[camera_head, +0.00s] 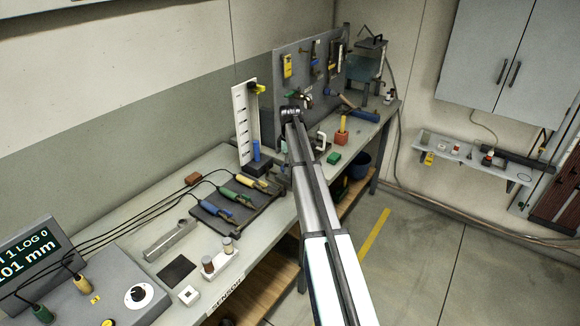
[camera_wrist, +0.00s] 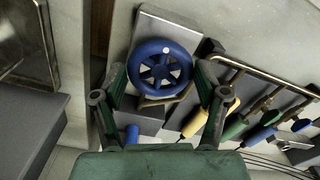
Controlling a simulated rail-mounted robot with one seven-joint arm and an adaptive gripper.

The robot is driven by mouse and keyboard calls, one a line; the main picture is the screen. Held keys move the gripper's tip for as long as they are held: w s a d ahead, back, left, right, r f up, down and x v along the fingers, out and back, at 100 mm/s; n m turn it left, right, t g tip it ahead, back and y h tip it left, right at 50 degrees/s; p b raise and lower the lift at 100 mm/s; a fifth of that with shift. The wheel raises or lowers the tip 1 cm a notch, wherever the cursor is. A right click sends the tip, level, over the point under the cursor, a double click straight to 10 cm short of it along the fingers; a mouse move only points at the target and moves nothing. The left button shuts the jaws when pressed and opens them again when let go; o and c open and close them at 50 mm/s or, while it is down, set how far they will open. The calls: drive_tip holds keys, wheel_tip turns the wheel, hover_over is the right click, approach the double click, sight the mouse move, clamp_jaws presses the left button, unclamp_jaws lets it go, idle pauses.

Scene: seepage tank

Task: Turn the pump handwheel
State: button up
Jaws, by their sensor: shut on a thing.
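The blue spoked handwheel (camera_wrist: 161,68) is in the upper middle of the wrist view, in front of a grey plate. The exact contact points are hard to make out. In the head view my arm reaches over the bench toward the back panel. I cannot make out the handwheel there.
Yellow, green and blue handled tools (camera_wrist: 234,126) lie in a rack right of the wheel. A blue cylinder (camera_wrist: 132,134) is below it. The bench (camera_head: 215,170) holds a white scale board (camera_head: 244,122), a console (camera_head: 105,290) and cables. Floor right of the bench is clear.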

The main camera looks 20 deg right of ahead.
drive_tip(key=m, duration=0.3)
drive_tip(key=m+b, duration=0.1)
drive_tip(key=m, duration=0.1)
drive_tip(key=shift+s+a+f+m, duration=0.1)
drive_tip(key=shift+s+f+m, duration=0.05)
drive_tip(key=shift+m, duration=0.25)
drive_tip(key=m+b, duration=0.1)
drive_tip(key=m, duration=0.5)
drive_tip(key=shift+a, duration=0.1)
drive_tip(key=m+b, duration=0.1)
drive_tip(key=m, duration=0.4)
drive_tip(key=shift+a+m, duration=0.1)
drive_tip(key=shift+m, duration=0.2)
drive_tip(key=m, duration=0.5)
drive_tip(key=shift+m, duration=0.3)
drive_tip(key=o, duration=1.2)
drive_tip(key=shift+c, duration=0.2)
drive_tip(key=shift+r, duration=0.2)
